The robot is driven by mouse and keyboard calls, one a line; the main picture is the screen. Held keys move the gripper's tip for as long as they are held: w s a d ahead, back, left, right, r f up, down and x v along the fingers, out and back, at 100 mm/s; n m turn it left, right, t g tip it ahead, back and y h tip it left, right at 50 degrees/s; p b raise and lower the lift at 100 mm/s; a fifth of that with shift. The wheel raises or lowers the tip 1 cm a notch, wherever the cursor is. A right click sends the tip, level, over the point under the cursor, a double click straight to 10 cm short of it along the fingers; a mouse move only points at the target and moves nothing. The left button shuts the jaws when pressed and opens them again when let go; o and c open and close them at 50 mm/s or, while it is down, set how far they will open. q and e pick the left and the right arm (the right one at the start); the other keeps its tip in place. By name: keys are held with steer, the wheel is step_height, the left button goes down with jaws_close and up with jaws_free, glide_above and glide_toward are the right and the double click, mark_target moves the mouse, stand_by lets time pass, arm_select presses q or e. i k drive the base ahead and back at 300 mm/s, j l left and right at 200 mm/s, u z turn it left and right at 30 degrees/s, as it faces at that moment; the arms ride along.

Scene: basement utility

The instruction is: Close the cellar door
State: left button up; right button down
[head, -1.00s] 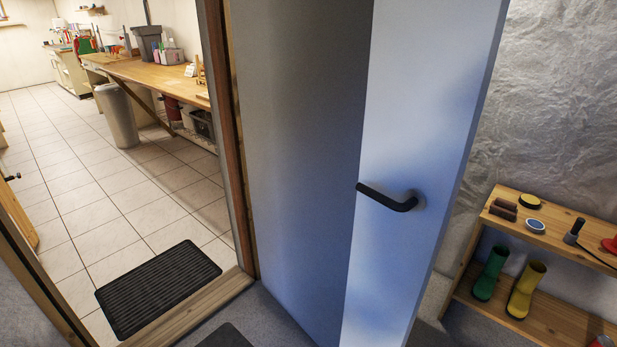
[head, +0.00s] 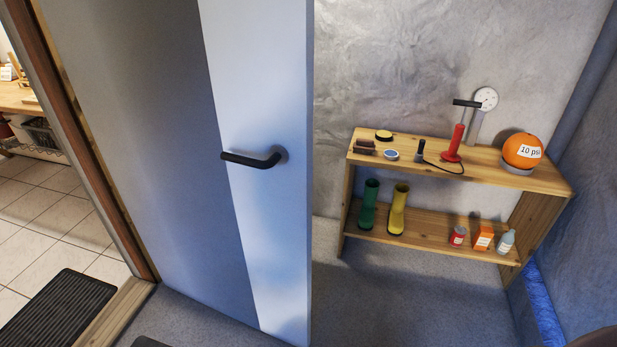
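The cellar door (head: 175,120) is a plain grey-white panel in the left half of the head view. It stands open, swung away from its wooden frame (head: 85,140), and the doorway at the left is uncovered. Its black lever handle (head: 250,160) sits near the free edge, level and with nothing touching it. Neither of my grippers shows in the head view.
A wooden shelf (head: 440,221) with boots, a red pump and an orange ball stands against the wall, right of the door. A black ribbed mat (head: 58,310) lies at the doorway. Grey floor (head: 400,290) before the shelf is clear.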

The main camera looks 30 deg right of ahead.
mark_target(199, 114)
steer(key=k+j+u, duration=0.1)
steer(key=k+u, duration=0.2)
steer(key=k, duration=0.25)
steer(key=l+u, duration=0.15)
steer(key=u, duration=1.1)
steer(key=k+l, duration=0.1)
steer(key=l, duration=2.55)
